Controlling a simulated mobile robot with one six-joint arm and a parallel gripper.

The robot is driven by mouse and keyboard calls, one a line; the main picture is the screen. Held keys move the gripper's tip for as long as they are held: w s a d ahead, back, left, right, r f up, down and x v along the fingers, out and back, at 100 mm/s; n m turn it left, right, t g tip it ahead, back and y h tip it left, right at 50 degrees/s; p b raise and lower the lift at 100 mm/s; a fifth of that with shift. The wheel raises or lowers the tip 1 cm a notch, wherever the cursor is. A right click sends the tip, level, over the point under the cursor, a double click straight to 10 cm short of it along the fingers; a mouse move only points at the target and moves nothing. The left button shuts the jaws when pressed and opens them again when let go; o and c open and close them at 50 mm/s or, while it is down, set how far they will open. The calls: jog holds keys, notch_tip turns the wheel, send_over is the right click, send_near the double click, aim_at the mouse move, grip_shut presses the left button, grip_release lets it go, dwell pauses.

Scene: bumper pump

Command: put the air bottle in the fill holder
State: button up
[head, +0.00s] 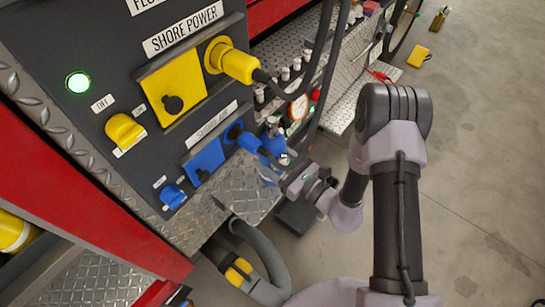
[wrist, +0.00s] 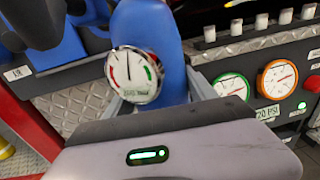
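The air bottle is a blue cylinder with a round white dial gauge; it fills the upper middle of the wrist view (wrist: 158,32). In the head view it is a small blue shape (head: 272,145) beside the panel, partly covered. My gripper (head: 272,172) is at the bottle in the head view. In the wrist view my gripper's fingers (wrist: 155,97) lie on both sides of the bottle, behind the gauge, and look shut on it. The bottle's lower end is hidden by my gripper body. I cannot make out the fill holder clearly.
A dark panel (head: 60,30) with a yellow shore power plug (head: 236,63) and a blue air plug (head: 243,137) stands left of the bottle. Two dial gauges (wrist: 279,78) and a green light (wrist: 301,105) are at the right. Hoses hang close by. Open floor (head: 470,150) lies right.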

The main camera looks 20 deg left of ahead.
aim_at(282, 148)
grip_shut()
jog(key=r+p, duration=0.3)
jog(key=r, duration=0.4)
jog(key=shift+d+r+p, duration=0.2)
jog(key=shift+p, duration=0.1)
jog(key=shift+s+d+f, duration=0.15)
jog(key=shift+s+d, duration=0.05)
jog(key=shift+d, duration=0.15)
jog(key=w+p+v, duration=0.1)
jog(key=p+v, duration=0.1)
jog(key=v, duration=1.6)
jog(key=shift+d, duration=0.7)
